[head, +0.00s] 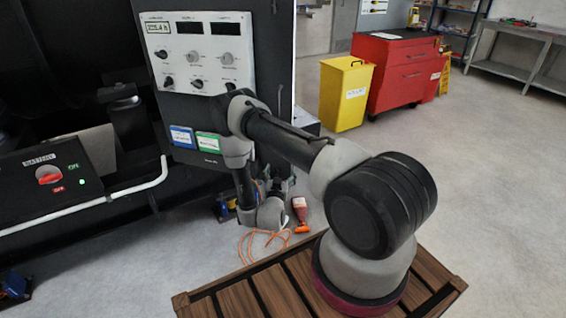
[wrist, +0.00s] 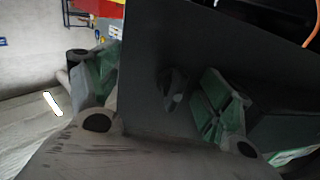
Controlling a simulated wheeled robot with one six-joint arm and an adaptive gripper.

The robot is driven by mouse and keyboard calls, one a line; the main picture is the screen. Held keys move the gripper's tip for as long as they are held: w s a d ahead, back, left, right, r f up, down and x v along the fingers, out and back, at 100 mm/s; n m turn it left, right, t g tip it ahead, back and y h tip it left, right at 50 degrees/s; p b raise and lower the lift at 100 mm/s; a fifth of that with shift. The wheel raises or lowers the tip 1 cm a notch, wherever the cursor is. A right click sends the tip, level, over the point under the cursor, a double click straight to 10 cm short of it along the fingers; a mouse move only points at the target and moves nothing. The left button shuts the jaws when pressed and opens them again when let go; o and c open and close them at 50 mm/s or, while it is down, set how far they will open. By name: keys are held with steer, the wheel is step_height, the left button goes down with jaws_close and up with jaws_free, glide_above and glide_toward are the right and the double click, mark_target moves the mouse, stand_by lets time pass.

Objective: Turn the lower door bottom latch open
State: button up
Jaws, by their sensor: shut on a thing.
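A dark flat panel, apparently the lower door (wrist: 145,60), fills the middle of the wrist view. A small dark knob-like latch (wrist: 172,88) sits on its face. My gripper (wrist: 158,90) has its green-padded fingers on either side of the panel's left edge. The left finger is partly covered by that edge, and the right finger is in front of the face, right of the latch. The gripper looks shut on the panel, with the latch visible between the fingers. In the head view my arm reaches down beside the black cabinet, and the fingertips and latch cannot be made out.
The control panel (head: 200,52) with dials is above my wrist. A battery switch box (head: 45,178) stands at left. A yellow bin (head: 345,95) and red tool cabinet (head: 395,75) stand behind. Floor at right is clear.

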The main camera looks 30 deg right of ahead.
steer(key=shift+o, duration=0.4)
steer(key=x, duration=0.8)
steer(key=shift+a+r, duration=0.2)
steer(key=shift+r, duration=0.05)
steer(key=shift+w, duration=0.1)
